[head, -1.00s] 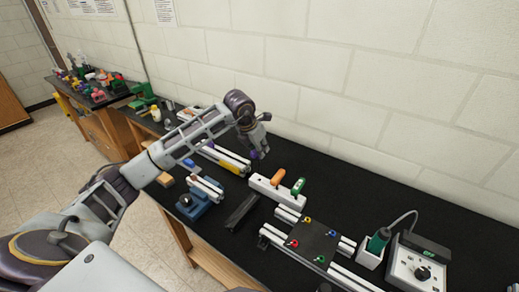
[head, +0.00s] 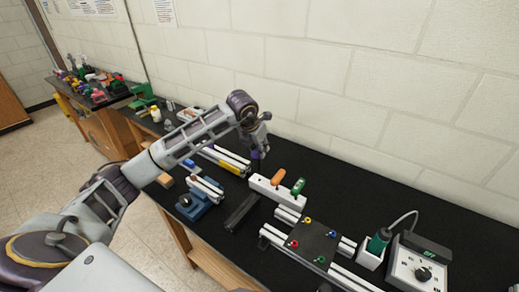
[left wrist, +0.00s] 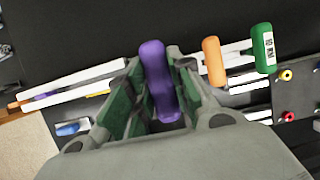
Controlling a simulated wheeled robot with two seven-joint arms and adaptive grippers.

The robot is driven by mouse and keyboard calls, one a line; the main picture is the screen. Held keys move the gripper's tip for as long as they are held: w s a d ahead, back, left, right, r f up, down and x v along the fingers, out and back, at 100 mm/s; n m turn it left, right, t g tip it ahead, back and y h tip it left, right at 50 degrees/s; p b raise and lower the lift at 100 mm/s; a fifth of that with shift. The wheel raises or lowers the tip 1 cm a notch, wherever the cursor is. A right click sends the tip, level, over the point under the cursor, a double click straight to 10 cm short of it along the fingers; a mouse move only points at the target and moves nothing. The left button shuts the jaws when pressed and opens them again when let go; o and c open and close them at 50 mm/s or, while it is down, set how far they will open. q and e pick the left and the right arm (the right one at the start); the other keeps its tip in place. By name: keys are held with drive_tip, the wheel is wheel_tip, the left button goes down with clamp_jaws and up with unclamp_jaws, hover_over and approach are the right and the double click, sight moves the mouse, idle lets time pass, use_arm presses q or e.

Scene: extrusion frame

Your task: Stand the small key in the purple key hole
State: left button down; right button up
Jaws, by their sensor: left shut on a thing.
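My left gripper (head: 260,150) is shut on the small key, whose purple handle (left wrist: 158,75) stands up between the green-padded fingers in the left wrist view. The key's lower end is hidden by the gripper. A white key holder (head: 258,185) stands just below and to the right of the gripper in the head view. An orange handle (head: 278,176) and a green handle (head: 298,186) stand in it. The holder's left end shows no handle. I cannot make out a purple mark on it. The gripper is above the bench, apart from the holder. My right gripper is not in view.
A dark plate (head: 314,241) with coloured rings lies on white extrusions right of the holder. A soldering station (head: 418,270) stands at the right. A blue vise (head: 196,203) and a black bar (head: 241,211) are near the front edge. The black bench behind the holder is clear.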

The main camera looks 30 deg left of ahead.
use_arm(q)
drive_tip(key=shift+f+b, duration=1.95)
drive_tip(key=shift+f, duration=0.3)
drive_tip(key=shift+f+b, duration=2.1)
drive_tip(key=shift+f, duration=0.35)
idle(0.6)
drive_tip(key=c, duration=1.2)
unclamp_jaws()
drive_tip(key=shift+o, duration=0.2)
drive_tip(key=shift+r, duration=0.15)
